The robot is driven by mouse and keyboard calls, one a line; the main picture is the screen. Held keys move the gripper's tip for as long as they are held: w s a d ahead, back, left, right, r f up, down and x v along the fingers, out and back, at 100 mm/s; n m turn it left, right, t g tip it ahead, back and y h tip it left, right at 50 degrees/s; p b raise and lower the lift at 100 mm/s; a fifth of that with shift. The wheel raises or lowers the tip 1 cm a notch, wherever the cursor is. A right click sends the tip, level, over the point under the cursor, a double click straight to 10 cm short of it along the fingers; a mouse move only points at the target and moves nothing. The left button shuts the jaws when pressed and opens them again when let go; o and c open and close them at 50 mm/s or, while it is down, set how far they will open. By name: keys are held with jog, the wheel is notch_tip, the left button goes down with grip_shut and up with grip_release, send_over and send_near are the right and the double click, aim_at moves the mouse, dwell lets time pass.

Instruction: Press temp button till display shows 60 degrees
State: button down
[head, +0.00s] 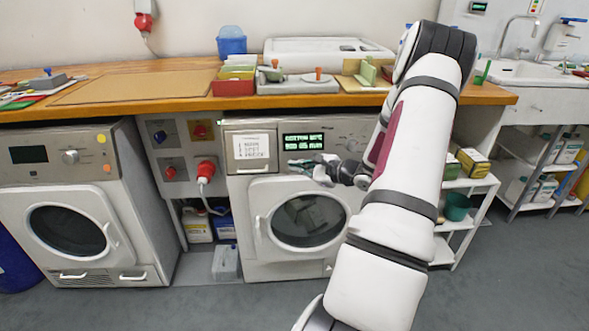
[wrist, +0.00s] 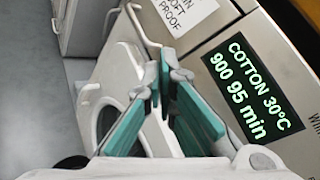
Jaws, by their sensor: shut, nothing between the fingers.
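The washing machine (head: 240,188) stands under the wooden counter, with its round door below the control panel. Its display (head: 304,142) is lit. In the wrist view the display (wrist: 253,90) reads COTTON 30°C, 900, 95 min. My gripper (head: 292,163) is in front of the panel, just below the display. In the wrist view my gripper (wrist: 159,82) has its teal-padded fingers together at the tips, with nothing held. I cannot make out the temp button in either view; my gripper and arm cover part of the panel. Whether the fingertips touch the panel is unclear.
A second machine (head: 85,175) stands at the left. Between them are a socket panel with a red plug (head: 206,169) and bottles below. A white shelf (head: 462,195) stands to the right. A sink (head: 530,72) is further right. The grey floor in front is mostly clear.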

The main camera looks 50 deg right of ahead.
jog(key=shift+s+a+r+b, duration=0.2)
jog(key=shift+s+a+b, duration=0.35)
jog(key=shift+b, duration=1.25)
jog(key=shift+s+a+r+b, duration=0.15)
jog(key=shift+s+a+b, duration=0.35)
jog(key=shift+b, duration=1.3)
jog(key=shift+w, duration=0.1)
jog(key=shift+w, duration=0.1)
jog(key=w+d+f, duration=0.2)
jog(key=w+d, duration=0.3)
jog(key=d, duration=0.1)
jog(key=shift+w+d+f+b, duration=0.15)
jog(key=shift+f+b, duration=0.15)
jog(key=shift+b, duration=0.05)
jog(key=shift+w+d+f, duration=0.1)
jog(key=shift+w+d, duration=0.15)
jog(key=shift+d, duration=0.05)
